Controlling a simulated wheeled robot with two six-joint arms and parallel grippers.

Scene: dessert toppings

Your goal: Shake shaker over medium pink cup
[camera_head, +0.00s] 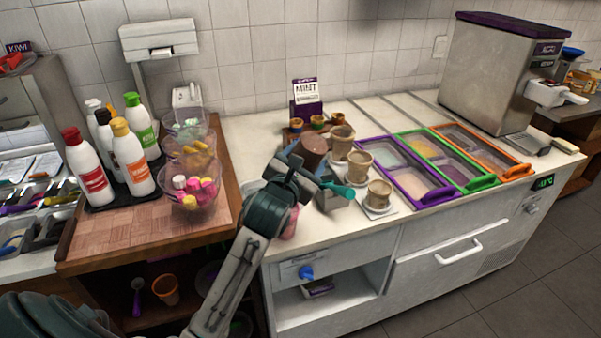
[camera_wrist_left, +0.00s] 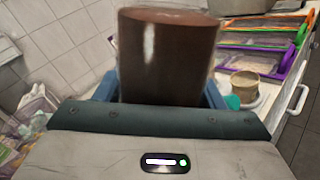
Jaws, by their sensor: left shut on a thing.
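My left gripper (camera_head: 306,166) is shut on a brown cylindrical shaker (camera_head: 314,147), held tilted above the white counter. In the left wrist view the shaker (camera_wrist_left: 168,55) stands between the blue fingers and hides much behind it. Several tan cups, including a front one (camera_head: 379,197), stand just right of the gripper; the front one also shows in the left wrist view (camera_wrist_left: 245,85). A pink object (camera_head: 291,222) on the counter is mostly hidden behind my left arm; I cannot tell whether it is the medium pink cup. My right gripper is not in view.
Purple, green and orange trays (camera_head: 405,172) of toppings lie right of the cups. Sauce bottles (camera_head: 131,158) and clear bowls (camera_head: 190,185) crowd the wooden counter at left. A steel machine (camera_head: 490,75) stands at back right.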

